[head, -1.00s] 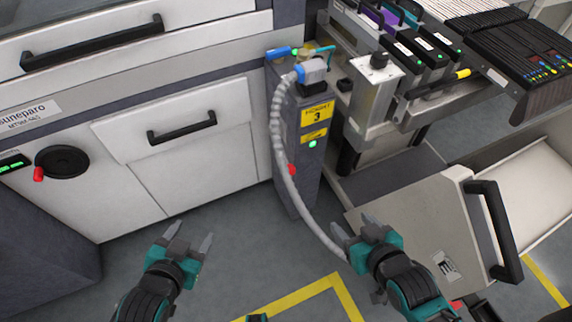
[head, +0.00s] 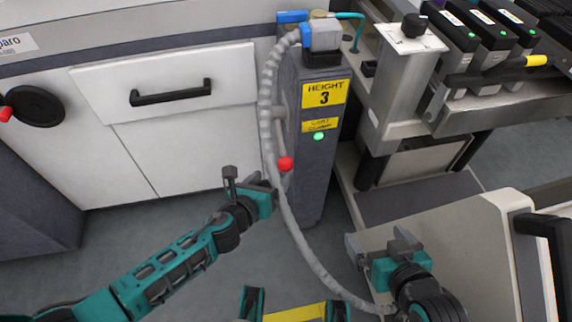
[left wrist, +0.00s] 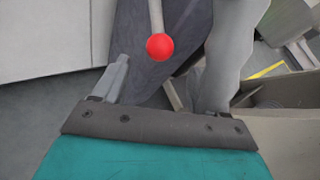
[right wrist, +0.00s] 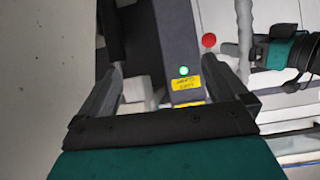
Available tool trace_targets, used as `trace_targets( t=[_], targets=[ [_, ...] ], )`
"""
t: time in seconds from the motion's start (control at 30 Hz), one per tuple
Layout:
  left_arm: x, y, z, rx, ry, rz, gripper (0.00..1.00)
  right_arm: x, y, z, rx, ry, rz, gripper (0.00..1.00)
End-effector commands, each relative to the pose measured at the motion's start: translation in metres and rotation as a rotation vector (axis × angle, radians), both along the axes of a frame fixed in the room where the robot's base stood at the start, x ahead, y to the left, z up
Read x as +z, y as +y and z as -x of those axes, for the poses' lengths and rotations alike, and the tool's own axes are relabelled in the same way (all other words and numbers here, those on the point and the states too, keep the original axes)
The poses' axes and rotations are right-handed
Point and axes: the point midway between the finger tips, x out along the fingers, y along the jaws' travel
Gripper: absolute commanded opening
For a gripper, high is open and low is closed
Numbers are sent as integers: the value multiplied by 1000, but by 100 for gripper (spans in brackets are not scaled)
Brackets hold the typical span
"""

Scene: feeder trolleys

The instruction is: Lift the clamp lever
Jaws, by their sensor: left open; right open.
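The clamp lever is a thin rod ending in a red ball (head: 285,164) on the side of the grey post (head: 310,195); it hangs down. The ball also shows in the left wrist view (left wrist: 159,46), ahead of the space between the fingers, and in the right wrist view (right wrist: 208,40). My left gripper (head: 248,182) is open and empty, just left of and slightly below the ball, apart from it. My right gripper (head: 380,243) is open and empty, low and right of the post, before the pale trolley panel.
A grey corrugated hose (head: 268,110) runs down past the lever and crosses near my left gripper. The post bears yellow labels (head: 324,94) and a green light (head: 318,136). A white cabinet (head: 180,150) stands left; the trolley with feeders (head: 495,50) stands right.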

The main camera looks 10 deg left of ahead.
Motion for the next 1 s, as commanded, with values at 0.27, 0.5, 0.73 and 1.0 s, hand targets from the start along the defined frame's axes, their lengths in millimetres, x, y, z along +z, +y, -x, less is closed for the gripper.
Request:
trace_targets(
  t=[0.27, 0.5, 0.73, 1.0],
  targets=[
    [-25, -20, -53, 2, -1, 4, 72, -28, 2, 2, 0, 16, -7, 100],
    [-35, -29, -78, 2, 2, 5, 72, -26, 7, -2, 6, 12, -17, 100],
    [-36, -31, -83, 2, 2, 4, 72, -22, 9, -5, 10, 2, -20, 100],
    [-35, -31, -83, 2, 2, 5, 62, -22, 9, -5, 11, 3, -20, 100]
  ],
)
